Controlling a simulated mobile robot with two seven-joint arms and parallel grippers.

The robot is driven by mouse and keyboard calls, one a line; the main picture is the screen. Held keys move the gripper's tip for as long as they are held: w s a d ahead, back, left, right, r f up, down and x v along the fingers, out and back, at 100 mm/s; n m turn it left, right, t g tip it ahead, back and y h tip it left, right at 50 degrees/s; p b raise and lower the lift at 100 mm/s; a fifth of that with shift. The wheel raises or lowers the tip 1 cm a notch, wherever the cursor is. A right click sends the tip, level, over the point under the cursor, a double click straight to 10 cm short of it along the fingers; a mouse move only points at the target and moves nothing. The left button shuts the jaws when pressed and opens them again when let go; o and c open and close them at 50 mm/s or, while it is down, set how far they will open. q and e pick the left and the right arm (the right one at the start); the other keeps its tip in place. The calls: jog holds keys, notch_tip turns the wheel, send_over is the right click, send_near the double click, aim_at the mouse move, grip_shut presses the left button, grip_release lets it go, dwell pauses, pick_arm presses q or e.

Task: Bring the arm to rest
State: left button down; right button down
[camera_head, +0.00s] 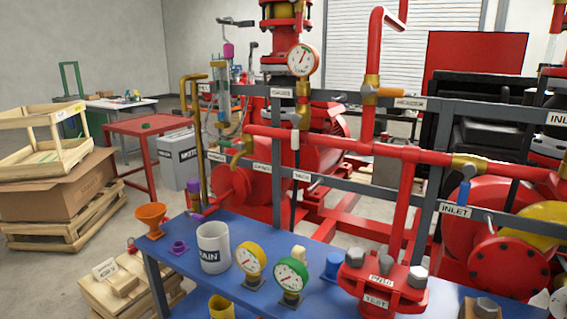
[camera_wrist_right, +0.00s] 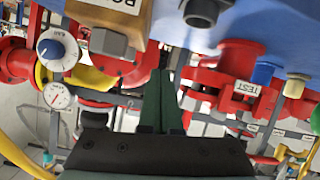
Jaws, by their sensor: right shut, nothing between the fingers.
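My right gripper (camera_wrist_right: 162,75) shows in the right wrist view. Its two dark green fingers are together, with nothing between them, and point up the picture from the dark gripper body. They lie in front of red pump parts and pipework, near the blue table's edge, apart from the red flange labelled TEST (camera_wrist_right: 246,90) to their right. I cannot tell the exact distance. Neither arm nor gripper shows in the head view. My left gripper is in neither view.
The blue table (camera_head: 211,285) holds a white DRAIN mug (camera_head: 213,247), an orange funnel (camera_head: 151,217), two gauges and a red flanged TEST part (camera_head: 383,285). Behind stands the grey rail frame with red pipes (camera_head: 340,147). Wooden crates (camera_head: 50,150) stand on the left.

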jog(key=s+a+f+n+g+y, duration=0.3)
jog(key=s+a+f+g+y, duration=0.15)
jog(key=s+f, duration=0.4)
jog(key=s+a+f+n+g+y, duration=0.3)
jog(key=s+a+f, duration=0.25)
jog(key=s, duration=0.65)
jog(key=w+a+f+t+y+p, duration=0.2)
jog(key=w+a+f+t+p, duration=0.1)
jog(key=f, duration=0.4)
jog(key=shift+w+a+f+t+p, duration=0.15)
jog(key=shift+w+a+t+p, duration=0.25)
jog(key=shift+a+t+p, duration=0.4)
